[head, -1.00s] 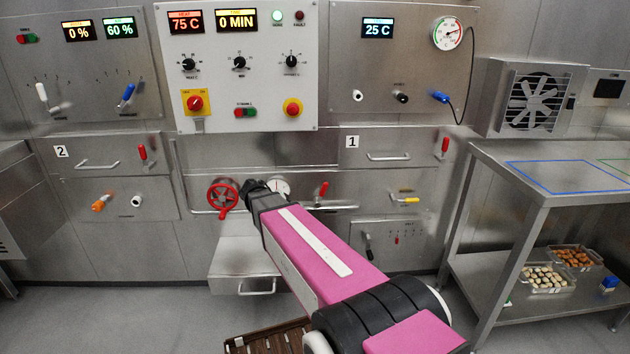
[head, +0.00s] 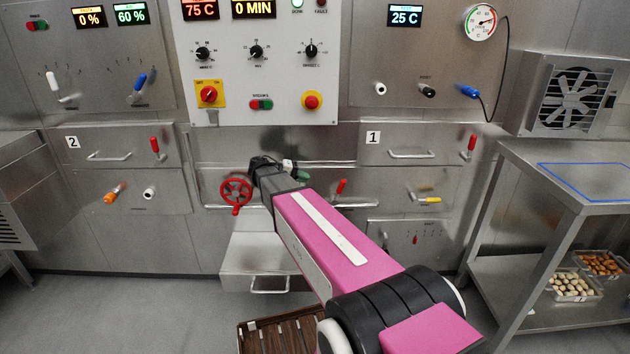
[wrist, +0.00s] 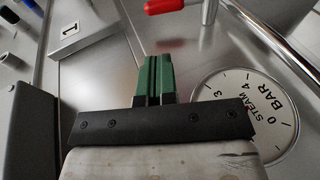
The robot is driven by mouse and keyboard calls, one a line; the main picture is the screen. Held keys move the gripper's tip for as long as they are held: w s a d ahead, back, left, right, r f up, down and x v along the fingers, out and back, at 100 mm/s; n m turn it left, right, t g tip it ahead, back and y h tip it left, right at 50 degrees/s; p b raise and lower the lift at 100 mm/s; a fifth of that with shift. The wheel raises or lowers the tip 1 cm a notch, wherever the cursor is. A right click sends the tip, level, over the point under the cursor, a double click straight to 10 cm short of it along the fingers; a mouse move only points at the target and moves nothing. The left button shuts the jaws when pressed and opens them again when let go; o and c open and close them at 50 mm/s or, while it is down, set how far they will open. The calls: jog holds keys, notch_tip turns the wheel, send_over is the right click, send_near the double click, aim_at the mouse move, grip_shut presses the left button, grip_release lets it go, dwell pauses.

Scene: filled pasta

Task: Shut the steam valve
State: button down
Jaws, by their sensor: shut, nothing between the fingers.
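A red handwheel (head: 236,191) sits on a pipe at the left of the lower middle panel. A red-handled lever (head: 341,187) stands tilted on the pipe further right. No readable label shows which is the steam valve. My gripper (head: 288,167) is between them, in front of the panel, apart from both. In the wrist view its green fingers (wrist: 154,78) are together and empty. A round gauge marked STEAM BAR (wrist: 250,110) lies right of them, partly covered by the gripper body. A red lever grip (wrist: 165,6) shows at the top edge. The handwheel is out of that view.
A silver drawer or box (head: 262,262) juts out below the pipe. A brown slatted rack (head: 280,333) is low in front. A steel table (head: 575,185) stands at right, with food trays (head: 575,285) on its lower shelf. Control knobs fill the panel above.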

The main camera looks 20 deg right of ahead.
aim_at(341, 184)
jog(key=x, duration=1.2)
jog(key=shift+d+f, duration=0.1)
jog(key=shift+d, duration=0.2)
jog(key=shift+s+d, duration=0.1)
jog(key=d+y, duration=0.2)
jog(key=y, duration=0.1)
jog(key=shift+s+d+m+t, duration=0.2)
jog(key=shift+s+m+t, duration=0.1)
jog(key=shift+s, duration=0.1)
jog(key=d+y, duration=0.1)
jog(key=y, duration=0.1)
jog(key=d+f+y, duration=0.1)
jog(key=shift+s+d+f+t+y, duration=0.1)
jog(key=shift+s+d+t+y, duration=0.2)
jog(key=shift+s+t, duration=0.1)
jog(key=d+f+y, duration=0.1)
jog(key=y, duration=0.1)
jog(key=d+f+t+y, duration=0.1)
jog(key=y, duration=0.1)
jog(key=d+f+m+y, duration=0.1)
jog(key=y, duration=0.1)
jog(key=shift+s+d+f, duration=0.1)
jog(key=shift+s+f, duration=0.2)
jog(key=shift+s, duration=0.05)
jog(key=shift+d+f+t, duration=0.1)
jog(key=shift+f+t, duration=0.2)
jog(key=shift+f, duration=0.15)
jog(key=shift+s+f, duration=0.15)
jog(key=shift+f, duration=0.05)
